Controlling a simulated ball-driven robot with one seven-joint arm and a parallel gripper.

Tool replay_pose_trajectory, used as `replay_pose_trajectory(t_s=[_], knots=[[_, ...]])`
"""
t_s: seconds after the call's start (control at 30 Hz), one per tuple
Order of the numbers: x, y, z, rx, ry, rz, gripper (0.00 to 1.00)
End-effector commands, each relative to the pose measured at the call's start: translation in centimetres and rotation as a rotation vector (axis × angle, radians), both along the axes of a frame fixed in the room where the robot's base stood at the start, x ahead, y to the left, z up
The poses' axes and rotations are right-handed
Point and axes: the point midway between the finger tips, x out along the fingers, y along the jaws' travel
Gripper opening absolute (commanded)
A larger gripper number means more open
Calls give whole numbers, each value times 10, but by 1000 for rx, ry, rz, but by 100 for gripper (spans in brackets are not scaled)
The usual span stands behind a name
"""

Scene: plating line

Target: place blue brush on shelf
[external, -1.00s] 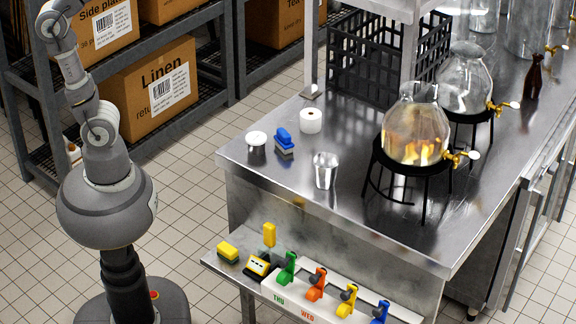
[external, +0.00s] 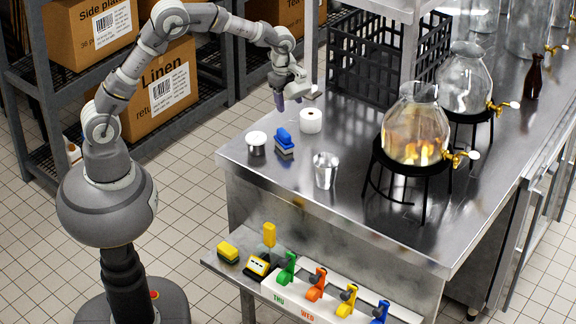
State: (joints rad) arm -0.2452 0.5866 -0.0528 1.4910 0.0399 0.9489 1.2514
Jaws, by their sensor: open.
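The blue brush (external: 284,142) stands on the steel counter (external: 345,235) near its left end, between a white-lidded metal pot (external: 256,144) and a white paper roll (external: 310,121). My gripper (external: 291,102) is open and empty. It is above the counter's back left corner, above and behind the brush in the picture, and apart from it. A low steel shelf (external: 222,261) juts from the counter's front. It holds yellow items at its left end.
A metal cup (external: 325,170) stands right of the brush. Glass dispensers (external: 415,125) on black stands are farther right. A black crate (external: 365,60) stands behind. A white rack with coloured dispensers (external: 340,301) fills the low shelf's right part. Rack shelves with boxes (external: 150,85) are behind my arm.

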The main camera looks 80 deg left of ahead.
Motion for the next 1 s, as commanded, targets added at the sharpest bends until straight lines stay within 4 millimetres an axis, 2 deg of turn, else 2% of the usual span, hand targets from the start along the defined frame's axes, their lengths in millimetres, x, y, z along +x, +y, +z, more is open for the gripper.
replay_pose_trajectory(t_s=[0.03,0.1,0.3,0.47,0.63,0.73,0.93,0.97,1.0], knots=[[-5,4,-21,-8,50,-39,57],[-11,7,-41,-16,94,-83,57],[-14,8,-71,-22,120,-112,57],[-14,8,-88,-21,117,-110,57],[-13,9,-117,-21,117,-110,57],[-13,9,-127,-20,115,-110,57],[-12,9,-126,-20,113,-109,57],[-13,9,-126,-20,113,-109,53],[-12,9,-126,-20,113,-109,44]])
